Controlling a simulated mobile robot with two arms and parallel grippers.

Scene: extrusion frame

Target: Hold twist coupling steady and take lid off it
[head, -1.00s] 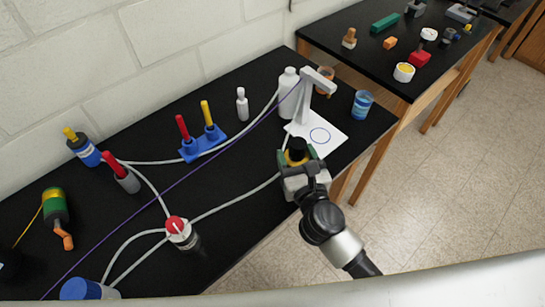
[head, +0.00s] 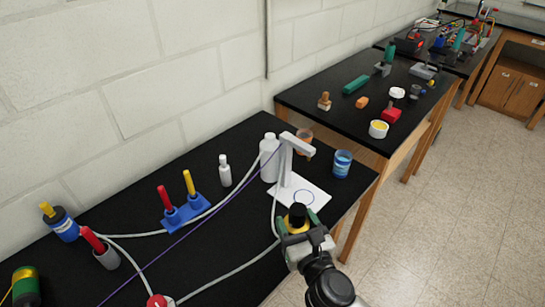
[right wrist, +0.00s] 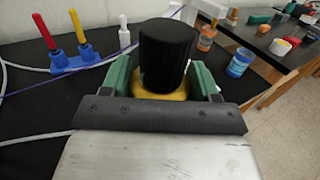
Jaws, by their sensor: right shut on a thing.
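The twist coupling has a yellow body (right wrist: 160,89) and a tall black ribbed lid (right wrist: 167,50), which sits on top of it. My right gripper (head: 296,226) is shut on the yellow body, with a green pad on either side. In the right wrist view, the gripper's dark bar hides the lower part of the coupling. The lid stands clear above the fingers. My left gripper is in neither current view.
A white stand (head: 286,165) on a card is just behind the coupling, with a white bottle (head: 268,160) and blue jar (head: 342,163) nearby. Pale hoses cross the black table to the left. A second table (head: 340,112) holds several small objects.

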